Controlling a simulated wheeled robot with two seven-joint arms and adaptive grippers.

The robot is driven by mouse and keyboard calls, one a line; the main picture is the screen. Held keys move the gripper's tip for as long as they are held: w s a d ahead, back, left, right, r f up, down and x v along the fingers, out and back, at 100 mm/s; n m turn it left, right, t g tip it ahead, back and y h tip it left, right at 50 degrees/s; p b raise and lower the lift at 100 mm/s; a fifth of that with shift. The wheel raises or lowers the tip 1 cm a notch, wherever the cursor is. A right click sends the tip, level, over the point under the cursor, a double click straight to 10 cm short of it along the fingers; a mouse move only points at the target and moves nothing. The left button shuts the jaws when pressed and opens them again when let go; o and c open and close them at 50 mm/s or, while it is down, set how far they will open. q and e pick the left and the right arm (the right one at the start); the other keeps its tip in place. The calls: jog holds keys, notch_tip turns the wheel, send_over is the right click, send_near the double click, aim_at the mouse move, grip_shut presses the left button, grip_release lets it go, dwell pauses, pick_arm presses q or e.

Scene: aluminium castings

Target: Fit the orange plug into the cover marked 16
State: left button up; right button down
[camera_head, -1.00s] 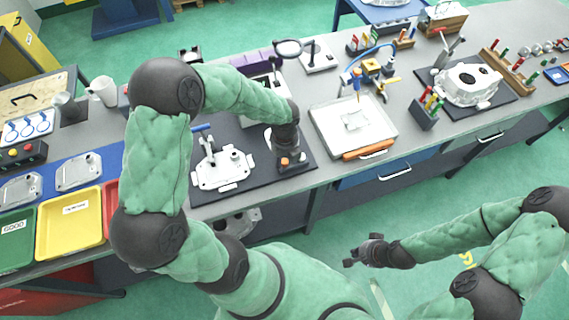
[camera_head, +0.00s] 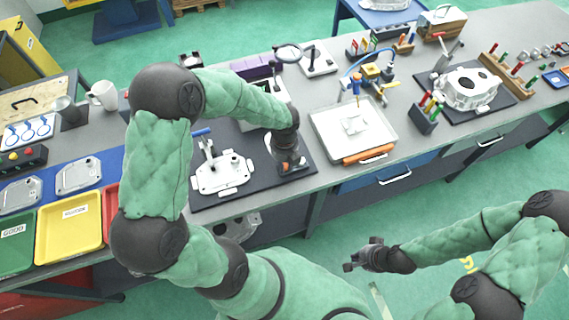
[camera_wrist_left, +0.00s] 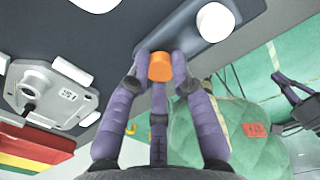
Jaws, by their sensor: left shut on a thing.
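My left gripper (camera_head: 287,168) is over the right part of the dark mat in the head view. In the left wrist view its purple fingers (camera_wrist_left: 160,60) are shut on the orange plug (camera_wrist_left: 160,68). The white cover (camera_head: 222,174) lies on the mat to the left of the gripper. The cover also shows at the left of the wrist view (camera_wrist_left: 62,95), with a small number label that I cannot read surely. The plug is clear of the cover. My right gripper (camera_head: 362,254) is open and empty, over the floor in front of the bench.
A toggle clamp (camera_head: 208,150) stands at the cover's back edge. A white tray (camera_head: 325,135) with an orange-handled tool (camera_head: 368,155) lies to the right. Yellow (camera_head: 70,240) and green (camera_head: 15,245) trays are at the left. A large casting (camera_head: 466,88) is further right.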

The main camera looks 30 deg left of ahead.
pick_arm(q)
jog(key=shift+r, duration=0.5)
jog(key=s+d+r+p, duration=0.4)
jog(key=s+d+r, duration=0.2)
jog(key=s+r, duration=0.6)
jog(key=w+a+f+n+p, duration=0.2)
jog(key=w+a, duration=0.1)
jog(key=a, duration=0.8)
jog(key=w+a+f+n+p, duration=0.1)
jog(key=w+a+n+p, duration=0.1)
jog(key=a, duration=0.9)
jog(key=shift+w+a+f+n, duration=0.15)
jog(key=shift+w+f+n, duration=0.2)
jog(key=shift+w+n, duration=0.4)
jog(key=shift+s+p, duration=0.1)
jog(key=shift+p, duration=0.3)
jog(key=shift+f+b, duration=1.85)
jog(key=shift+f, duration=1.1)
jog(key=shift+p, duration=0.7)
